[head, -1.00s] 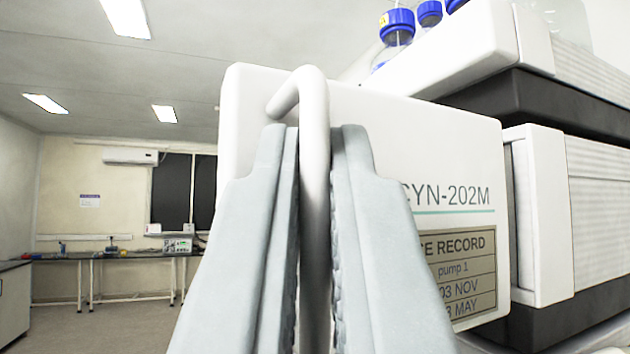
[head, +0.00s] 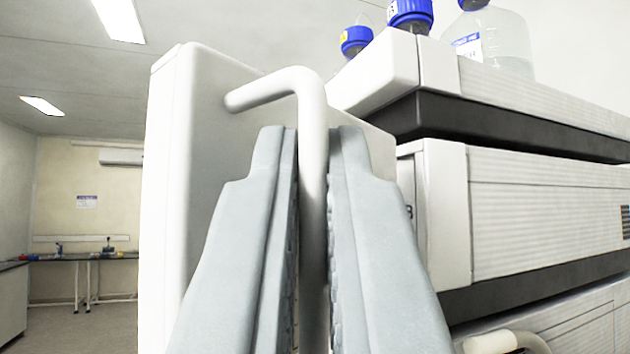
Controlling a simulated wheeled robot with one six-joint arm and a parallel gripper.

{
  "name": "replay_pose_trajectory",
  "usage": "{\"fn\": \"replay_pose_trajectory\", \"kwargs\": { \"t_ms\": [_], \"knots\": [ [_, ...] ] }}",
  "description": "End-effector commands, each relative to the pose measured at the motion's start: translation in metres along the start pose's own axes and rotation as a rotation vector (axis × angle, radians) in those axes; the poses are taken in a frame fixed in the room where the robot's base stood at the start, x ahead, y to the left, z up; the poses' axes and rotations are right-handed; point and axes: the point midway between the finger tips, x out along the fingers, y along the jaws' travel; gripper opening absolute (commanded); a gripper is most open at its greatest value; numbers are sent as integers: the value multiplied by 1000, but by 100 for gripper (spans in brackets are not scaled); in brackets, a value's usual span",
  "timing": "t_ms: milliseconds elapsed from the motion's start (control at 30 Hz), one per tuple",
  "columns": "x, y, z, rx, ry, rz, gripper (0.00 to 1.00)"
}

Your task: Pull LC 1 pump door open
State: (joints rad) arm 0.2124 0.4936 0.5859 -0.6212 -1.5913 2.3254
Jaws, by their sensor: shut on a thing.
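The pump door (head: 215,145) is a white panel standing swung out from the stack, its outer edge toward the left of the view. Its white bar handle (head: 313,110) bends out from the panel and runs down between my fingers. My gripper (head: 312,140) is shut on the handle, with a grey finger on either side of it. The fingers hide the lower handle and most of the door's face, and the door's lettering is out of sight. The pump module (head: 545,215) has a ribbed white side and stands to the right of the door.
Above the pump a white tray (head: 375,75) holds several blue-capped bottles, one a clear bottle (head: 500,38). Another pale handle (head: 505,342) shows low at the right. A bench (head: 75,257) stands far left, with open floor before it.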

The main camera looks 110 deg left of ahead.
Motion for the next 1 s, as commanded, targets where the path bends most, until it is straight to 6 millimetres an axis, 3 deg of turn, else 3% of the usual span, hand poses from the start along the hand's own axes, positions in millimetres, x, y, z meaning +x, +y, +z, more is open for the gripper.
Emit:
{"fn": "replay_pose_trajectory", "kwargs": {
  "t_ms": [267,300,667,867,1000],
  "knots": [
    [1,0,0,0,-1,0,0],
    [1,0,0,0,-1,0,14],
    [-3,0,0,0,0,0,15],
    [-28,0,-1,0,1,2,15],
    [-55,0,0,0,1,2,15]
  ]
}}
